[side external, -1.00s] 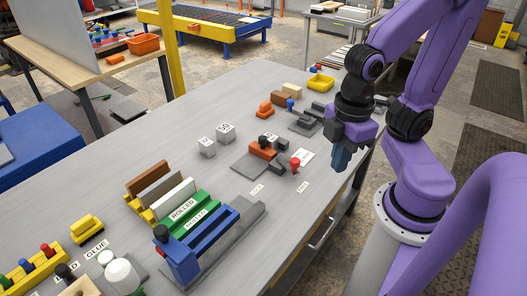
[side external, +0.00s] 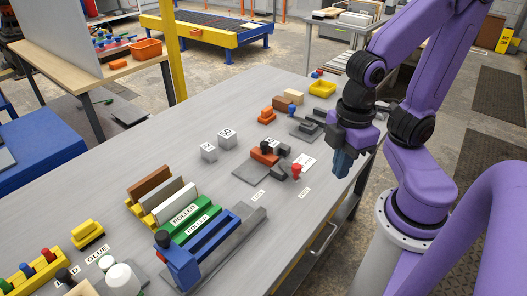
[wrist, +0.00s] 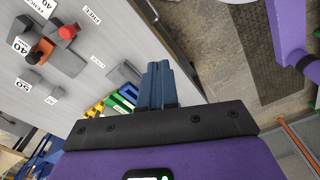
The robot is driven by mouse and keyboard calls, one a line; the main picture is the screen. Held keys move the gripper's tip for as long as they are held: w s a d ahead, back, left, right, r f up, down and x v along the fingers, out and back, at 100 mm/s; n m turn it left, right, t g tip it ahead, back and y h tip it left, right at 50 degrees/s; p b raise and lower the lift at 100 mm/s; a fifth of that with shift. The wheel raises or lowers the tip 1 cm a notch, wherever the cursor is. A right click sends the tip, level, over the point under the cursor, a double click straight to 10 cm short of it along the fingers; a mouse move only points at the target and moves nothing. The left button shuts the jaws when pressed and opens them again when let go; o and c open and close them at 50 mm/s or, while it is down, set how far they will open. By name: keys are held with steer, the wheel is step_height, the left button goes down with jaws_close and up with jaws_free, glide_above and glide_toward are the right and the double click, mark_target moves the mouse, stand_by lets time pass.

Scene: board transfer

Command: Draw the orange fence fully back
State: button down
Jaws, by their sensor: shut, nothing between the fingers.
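The orange fence (side external: 264,155) stands on a grey base plate (side external: 247,174) toward the right side of the table, with a dark knob on it. It also shows in the wrist view as an orange block (wrist: 43,49) at the upper left. A red knob (side external: 297,169) stands beside it on the near side; it also shows in the wrist view (wrist: 67,32). My gripper (side external: 342,165) is shut and empty, in the air near the table's right edge. It is to the right of the fence and apart from it. Its blue fingers (wrist: 157,75) are together in the wrist view.
Two numbered grey blocks (side external: 227,138) stand left of the fence. A grey fixture (side external: 308,129) and a yellow tray (side external: 322,88) lie behind it. A blue fixture (side external: 182,260), green pieces and boards stand at the front left. Bare table lies between.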

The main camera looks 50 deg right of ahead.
steer(key=c, duration=1.4)
jaws_free()
steer(key=o, duration=0.5)
steer(key=shift+w+a, duration=0.15)
steer(key=shift+w, duration=0.2)
steer(key=shift+o, duration=0.4)
steer(key=w+r+m, duration=0.1)
steer(key=w+m, duration=0.3)
steer(key=w, duration=0.5)
steer(key=shift+w+a+r+m, duration=0.15)
steer(key=shift+a+m, duration=0.15)
steer(key=shift+a, duration=0.1)
steer(key=m, duration=1.1)
glide_above(264, 143)
steer(key=f, duration=0.2)
step_height(264, 143, down, 17)
steer(key=shift+r, duration=0.15)
